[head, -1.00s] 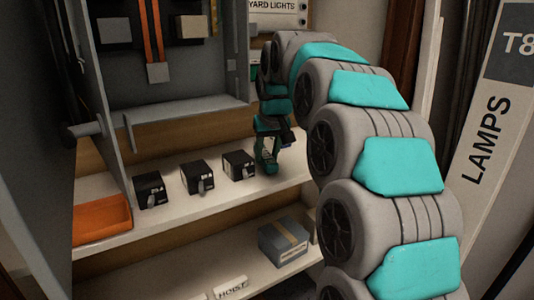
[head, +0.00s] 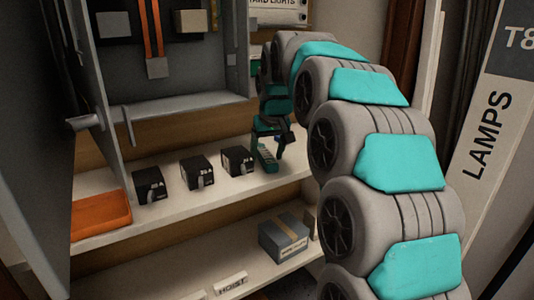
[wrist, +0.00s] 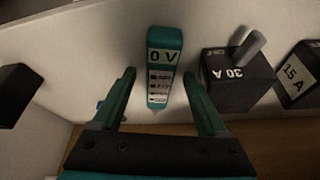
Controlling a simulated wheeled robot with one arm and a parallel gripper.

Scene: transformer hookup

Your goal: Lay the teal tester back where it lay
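The teal tester (head: 265,155) lies on the upper shelf, to the right of the row of black breakers. In the wrist view the tester (wrist: 163,62) shows its "0 V" display facing up. My gripper (wrist: 159,76) is open, with one finger on each side of the tester and a visible gap on both sides. In the head view my gripper (head: 272,135) is just above and behind the tester, partly hidden by my arm.
Black breakers (head: 149,186) (head: 197,172) (head: 238,161) stand in a row on the shelf (head: 225,196); the 30 A breaker (wrist: 238,78) is close to my right finger in the wrist view. An orange tray (head: 100,215) is at left. A box (head: 284,240) sits on the lower shelf.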

